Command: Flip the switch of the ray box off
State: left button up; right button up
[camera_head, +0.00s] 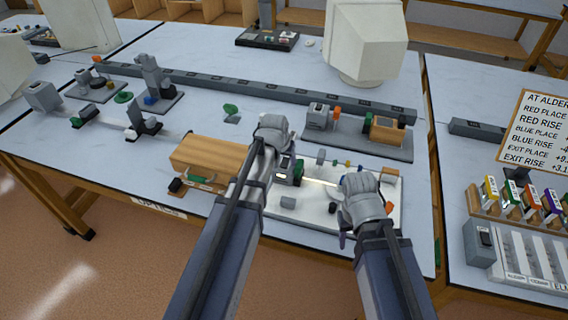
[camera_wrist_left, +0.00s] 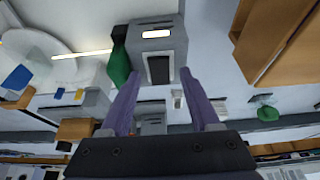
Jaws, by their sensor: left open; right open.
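The grey ray box (camera_head: 285,176) stands on a white board (camera_head: 300,228) in the middle of the table, and a bright beam leaves its right side. In the left wrist view the ray box (camera_wrist_left: 157,48) shows a glowing slot and a dark switch panel (camera_wrist_left: 159,69), with a green part (camera_wrist_left: 119,65) beside it. I cannot tell which way the switch is set. My left gripper (camera_wrist_left: 160,84) is open, its purple fingers just short of the box, one to each side of the switch panel. In the head view my left wrist partly hides the box. My right gripper (camera_head: 343,238) is open over the board's right part.
A wooden block (camera_head: 213,158) stands left of the ray box. Behind it is a grey tray (camera_head: 345,139) with similar apparatus and a long grey rail (camera_head: 235,86). More stands are at the left, and colored boxes in a rack (camera_head: 515,212) at the right.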

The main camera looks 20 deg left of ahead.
pick_arm(q)
grip_shut()
dwell(0.5)
